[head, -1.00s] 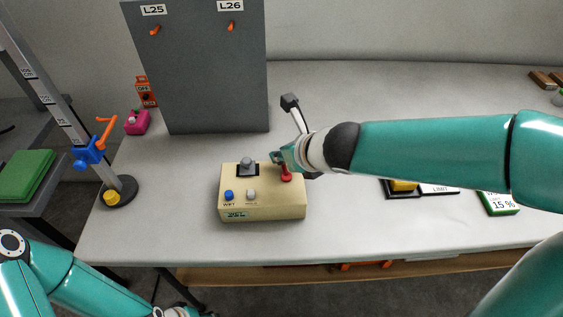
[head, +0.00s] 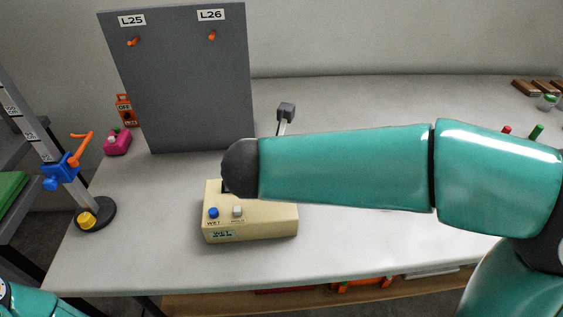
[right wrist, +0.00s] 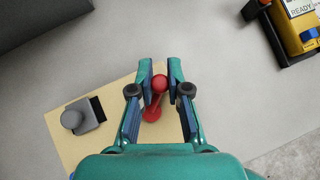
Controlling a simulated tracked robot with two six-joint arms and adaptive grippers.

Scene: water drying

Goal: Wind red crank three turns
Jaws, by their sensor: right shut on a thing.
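The red crank (right wrist: 157,97) sits on top of a cream box (head: 250,224), with its round knob uppermost in the right wrist view. My right gripper (right wrist: 160,70) is shut on the crank's knob, one finger on each side. In the head view my right forearm covers the crank, the gripper and the back of the box. The box front has a blue WET button (head: 213,212), a white HOLD button (head: 237,211) and a small WET display (head: 221,235). My left gripper is out of view; only a bit of that arm shows at the lower left.
A grey knob (right wrist: 76,117) stands beside the crank on the box. A grey panel (head: 185,90) stands behind at the left. A stand with a blue clamp (head: 62,170) is at the left edge. A yellow device (right wrist: 293,30) lies to the right.

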